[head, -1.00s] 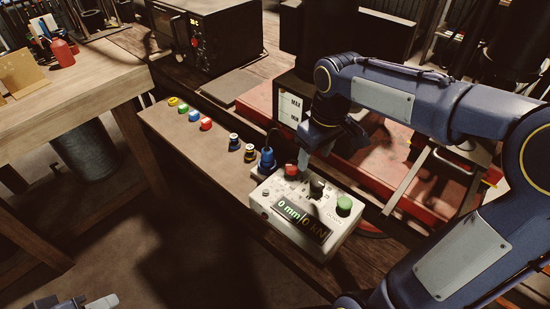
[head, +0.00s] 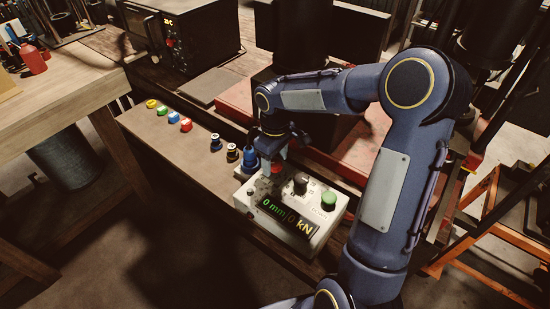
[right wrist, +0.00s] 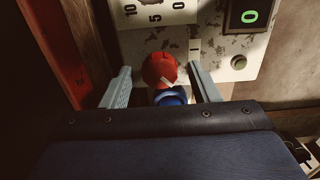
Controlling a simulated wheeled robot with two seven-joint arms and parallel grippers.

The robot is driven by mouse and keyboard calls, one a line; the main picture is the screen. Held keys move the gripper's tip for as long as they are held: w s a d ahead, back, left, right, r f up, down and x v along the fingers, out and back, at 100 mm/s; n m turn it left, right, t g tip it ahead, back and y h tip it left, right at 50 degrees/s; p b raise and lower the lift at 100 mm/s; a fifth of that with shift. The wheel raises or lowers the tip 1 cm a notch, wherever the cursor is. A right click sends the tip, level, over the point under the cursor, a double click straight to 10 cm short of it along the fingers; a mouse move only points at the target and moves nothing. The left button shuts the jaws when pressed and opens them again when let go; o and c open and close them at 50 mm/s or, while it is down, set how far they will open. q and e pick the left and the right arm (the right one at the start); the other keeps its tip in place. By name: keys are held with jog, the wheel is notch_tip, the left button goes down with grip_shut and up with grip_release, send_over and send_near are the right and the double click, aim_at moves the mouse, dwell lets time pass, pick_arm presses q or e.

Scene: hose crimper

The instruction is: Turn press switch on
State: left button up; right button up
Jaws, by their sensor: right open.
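The press control box (head: 250,203) is pale and worn, with a lit display (head: 287,217) reading 0 mm and 0 kN. On its top are a red knob (head: 277,169), a black knob (head: 300,184) and a green button (head: 329,201). My right gripper (head: 275,155) is over the red knob end of the box. In the right wrist view the red knob (right wrist: 158,68), with a pale mark, lies between the open fingers of the right gripper (right wrist: 160,72), with gaps at both sides. Contact is not visible. My left gripper is out of view.
A blue connector (head: 250,158) stands close beside the box and also shows in the right wrist view (right wrist: 171,96). Several coloured caps (head: 170,117) line the bench to the left. A dark machine (head: 185,40) stands behind. An orange frame (head: 485,225) is at right.

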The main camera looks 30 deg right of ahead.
jog(key=c, duration=1)
jog(key=shift+o, duration=0.2)
jog(key=shift+m, duration=0.4)
jog(key=shift+f+m+b, duration=0.1)
jog(key=shift+m+b, duration=0.6)
jog(key=shift+m, duration=0.2)
jog(key=m+b, duration=0.1)
jog(key=m, duration=0.2)
jog(key=shift+m, duration=0.4)
jog(key=m, duration=0.5)
jog(key=shift+b, duration=0.4)
jog(key=m, duration=0.6)
jog(key=shift+m, duration=0.3)
